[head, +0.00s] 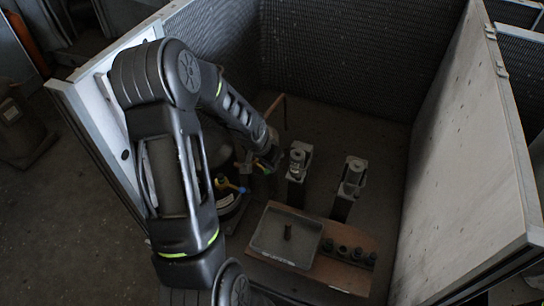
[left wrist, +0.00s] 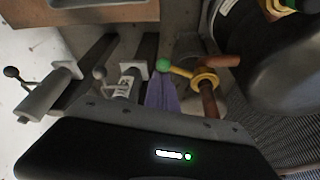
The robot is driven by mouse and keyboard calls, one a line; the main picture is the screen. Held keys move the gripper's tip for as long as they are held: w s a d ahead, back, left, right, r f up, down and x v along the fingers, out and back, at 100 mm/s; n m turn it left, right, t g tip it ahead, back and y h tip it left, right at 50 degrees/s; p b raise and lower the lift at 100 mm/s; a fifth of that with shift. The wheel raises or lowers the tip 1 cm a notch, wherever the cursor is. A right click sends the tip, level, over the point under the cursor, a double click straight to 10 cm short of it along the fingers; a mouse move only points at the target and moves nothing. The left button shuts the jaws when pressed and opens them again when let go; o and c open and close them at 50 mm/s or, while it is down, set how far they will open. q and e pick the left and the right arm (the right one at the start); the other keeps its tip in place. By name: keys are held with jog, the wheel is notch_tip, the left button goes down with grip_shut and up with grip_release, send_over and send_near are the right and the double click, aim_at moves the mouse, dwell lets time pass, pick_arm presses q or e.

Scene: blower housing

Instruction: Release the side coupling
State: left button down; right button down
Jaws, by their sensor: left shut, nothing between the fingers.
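The side coupling appears in the left wrist view as a yellow collar (left wrist: 205,82) around a copper-coloured pipe (left wrist: 209,102). A yellow lever with a green ball end (left wrist: 163,65) sticks out from the collar toward the left. My left gripper (left wrist: 162,80) is shut and empty, its purple fingers close below the green ball; I cannot tell whether they touch it. In the head view my left gripper (head: 268,164) is down inside the enclosure, small and dark, and the arm hides much of the coupling. My right gripper is not in view.
A dark rounded housing (left wrist: 275,60) stands right of the coupling. Two grey posts with cylinders (head: 297,165) (head: 352,178) stand nearby. A brown board (head: 340,274) bears a shallow grey tray (head: 268,240) and several dark round parts (head: 343,250). Tall panels (head: 470,150) surround the space.

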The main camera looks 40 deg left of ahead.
pick_arm(q)
jog(key=s+a+m+g+h+p, duration=0.1)
jog(key=s+a+m+h+p, duration=0.2)
jog(key=s+m+p, duration=0.3)
jog(key=m+p, duration=0.3)
jog(key=m, duration=0.2)
jog(key=shift+s+a+m+g+h, duration=0.15)
jog(key=shift+s+m+g+h, duration=0.15)
jog(key=shift+m+g, duration=0.1)
dwell(0.5)
notch_tip(320, 180, up, 10)
jog(key=shift+w+d, duration=0.15)
jog(key=shift+d, duration=0.05)
dwell(0.5)
